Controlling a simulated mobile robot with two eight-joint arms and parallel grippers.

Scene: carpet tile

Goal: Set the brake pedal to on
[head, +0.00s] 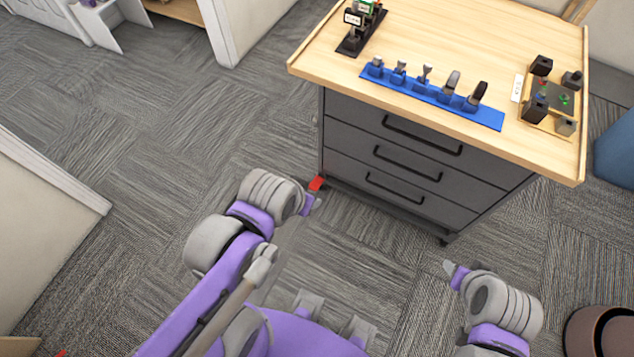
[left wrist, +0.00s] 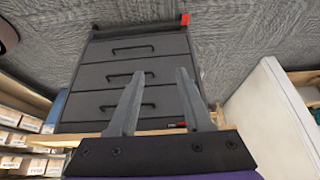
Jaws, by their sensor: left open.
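A red brake pedal (head: 316,184) sticks out low at the near left corner of the grey drawer cabinet (head: 400,165), by the floor. It also shows in the left wrist view (left wrist: 185,19), at the cabinet's corner against the carpet. Whether it is pressed down or raised I cannot tell. My left gripper (head: 314,203) appears right beside the pedal in the head view, but contact cannot be made out. In the left wrist view its two fingers (left wrist: 160,72) are apart with nothing between them.
The cabinet has a wooden top (head: 440,50) with a blue tool rack (head: 430,95), a small tray of parts (head: 550,100) and a black stand (head: 360,30). A beige panel (head: 45,220) stands at the left. A brown round object (head: 600,330) is at lower right. Carpet left of the cabinet is clear.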

